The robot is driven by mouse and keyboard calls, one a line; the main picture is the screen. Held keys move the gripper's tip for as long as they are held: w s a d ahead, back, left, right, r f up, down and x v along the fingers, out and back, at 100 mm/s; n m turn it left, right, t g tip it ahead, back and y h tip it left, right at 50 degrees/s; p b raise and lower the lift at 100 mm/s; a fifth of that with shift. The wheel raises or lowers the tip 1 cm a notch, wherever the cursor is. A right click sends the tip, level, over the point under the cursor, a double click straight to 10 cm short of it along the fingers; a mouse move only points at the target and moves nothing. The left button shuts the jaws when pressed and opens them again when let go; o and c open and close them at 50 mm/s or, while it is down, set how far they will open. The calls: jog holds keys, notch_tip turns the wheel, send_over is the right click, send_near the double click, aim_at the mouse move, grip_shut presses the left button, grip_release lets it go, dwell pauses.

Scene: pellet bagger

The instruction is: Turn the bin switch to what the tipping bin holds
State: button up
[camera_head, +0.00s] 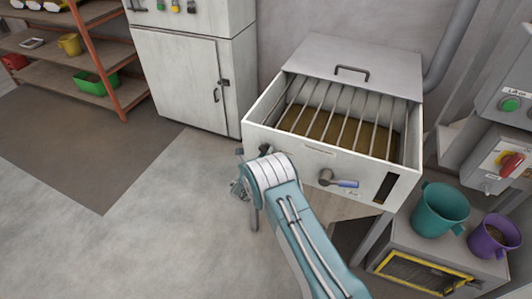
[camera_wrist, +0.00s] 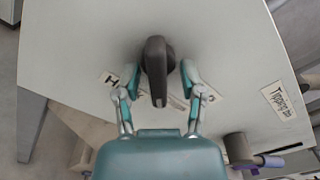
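The tipping bin (camera_head: 400,150) is a pale box with bars across its open top. Brown-olive material (camera_head: 325,126) lies under the bars. In the wrist view a dark switch knob (camera_wrist: 157,62) stands on the bin's pale panel (camera_wrist: 225,45), its grip bar nearly upright in the picture. My gripper (camera_wrist: 160,74) is open, one teal finger on each side of the knob, with gaps showing. A small label (camera_wrist: 108,78) lies left of it; other labels are partly hidden by the knob and fingers. In the head view my gripper (camera_head: 242,186) is at the bin's front left, mostly behind my arm.
A blue-handled lever (camera_head: 338,180) sticks out of the bin's front. A teal bucket (camera_head: 439,209) and a purple bucket (camera_head: 493,236) stand at right, below a red switch (camera_head: 510,164) and a green button (camera_head: 509,104). A white cabinet (camera_head: 180,80) stands behind left; floor at left is clear.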

jog(key=shift+a, duration=0.1)
jog(key=c, duration=0.5)
jog(key=shift+a, duration=0.2)
jog(key=m, duration=0.4)
jog(key=shift+a+m, duration=0.1)
jog(key=shift+m, duration=0.2)
jog(key=shift+a+r+m, duration=0.1)
jog(key=shift+m, duration=2)
